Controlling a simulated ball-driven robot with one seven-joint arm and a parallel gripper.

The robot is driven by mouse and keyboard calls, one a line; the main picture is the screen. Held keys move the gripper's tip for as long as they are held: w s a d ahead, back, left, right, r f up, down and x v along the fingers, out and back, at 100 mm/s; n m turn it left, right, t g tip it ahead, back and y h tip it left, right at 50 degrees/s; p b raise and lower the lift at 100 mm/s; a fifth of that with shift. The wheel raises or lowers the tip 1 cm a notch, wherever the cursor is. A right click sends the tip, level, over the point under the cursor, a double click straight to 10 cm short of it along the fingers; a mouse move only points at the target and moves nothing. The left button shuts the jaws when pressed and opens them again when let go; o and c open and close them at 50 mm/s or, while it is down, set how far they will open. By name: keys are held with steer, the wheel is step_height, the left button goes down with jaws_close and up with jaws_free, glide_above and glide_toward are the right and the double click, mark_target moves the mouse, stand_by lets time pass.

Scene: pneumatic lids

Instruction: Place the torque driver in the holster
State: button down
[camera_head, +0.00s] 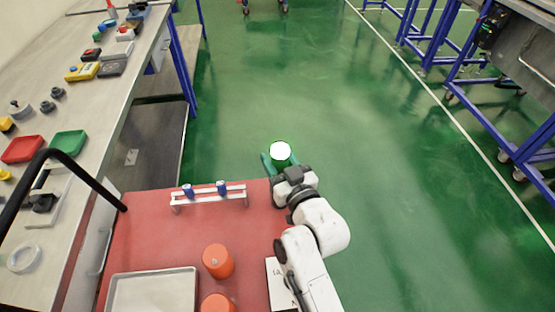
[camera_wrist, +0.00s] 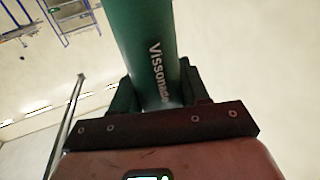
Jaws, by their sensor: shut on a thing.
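My gripper (camera_head: 277,160) is shut on a green cylinder with a white round end, which looks like the torque driver (camera_head: 281,151). In the wrist view the driver (camera_wrist: 145,45) is a thick dark green body with white lettering, and it rises from between the fingers. In the head view it is held out over the green floor, just past the far right corner of the red cart top. A white rack (camera_head: 208,197) with two blue pieces stands at the far edge of that top, left of my gripper. I cannot tell which thing is the holster.
The red cart top (camera_head: 150,230) also carries a metal tray (camera_head: 152,271), an orange cylinder (camera_head: 217,261), another orange cylinder (camera_head: 218,303) and a white card (camera_head: 272,270). A cluttered bench (camera_head: 85,115) runs along the left. Green floor (camera_head: 300,80) ahead is mostly clear.

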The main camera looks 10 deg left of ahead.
steer(key=shift+f, duration=0.25)
steer(key=c, duration=0.6)
jaws_free()
steer(key=shift+o, duration=0.2)
steer(key=shift+r, duration=0.15)
steer(key=shift+s+d+f, duration=0.2)
steer(key=shift+s, duration=0.1)
steer(key=b+v, duration=0.3)
steer(key=v, duration=0.8)
steer(key=shift+r, duration=0.15)
steer(key=shift+s+d, duration=0.1)
